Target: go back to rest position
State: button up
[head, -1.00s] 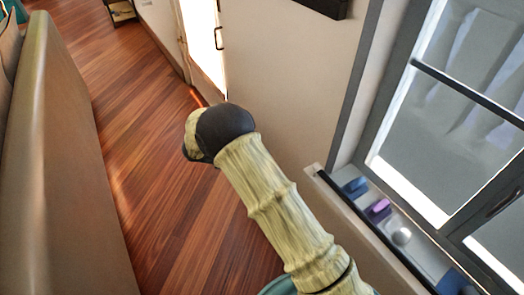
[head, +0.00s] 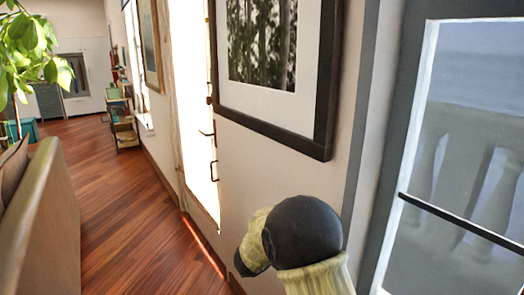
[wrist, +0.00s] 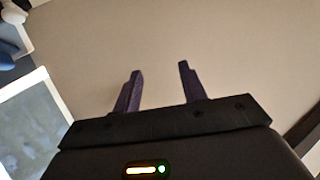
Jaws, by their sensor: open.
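My gripper (wrist: 160,80) shows in the wrist view with its two dark purple fingers apart and nothing between them. Its fingers point toward a plain beige surface that looks like the wall. In the head view, my arm's pale, ringed link and dark joint show at the bottom, in front of the wall. My gripper itself is hidden from the head view.
A framed picture (head: 285,75) hangs on the wall above my arm, left of a grey-framed window (head: 460,140). A sofa (head: 45,220) stands at the left, with a plant (head: 35,45) behind it. The wooden floor (head: 130,210) between sofa and wall is clear.

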jog(key=s+d+n+g+y, duration=0.2)
jog(key=s+d+n+g, duration=0.1)
jog(key=s, duration=0.7)
jog(key=s+d+n+g+y, duration=0.2)
jog(key=s+d+n, duration=0.15)
jog(key=s, duration=0.65)
jog(key=s+d+n+g+y, duration=0.2)
jog(key=s+d+n+g, duration=0.15)
jog(key=s, duration=0.65)
jog(key=w+p+v, duration=0.2)
jog(key=p+v, duration=0.8)
jog(key=w+p+v, duration=0.2)
jog(key=p+v, duration=0.8)
jog(key=p, duration=0.1)
jog(key=shift+a+r, duration=0.25)
jog(key=shift+r, duration=0.1)
jog(key=shift+w, duration=0.1)
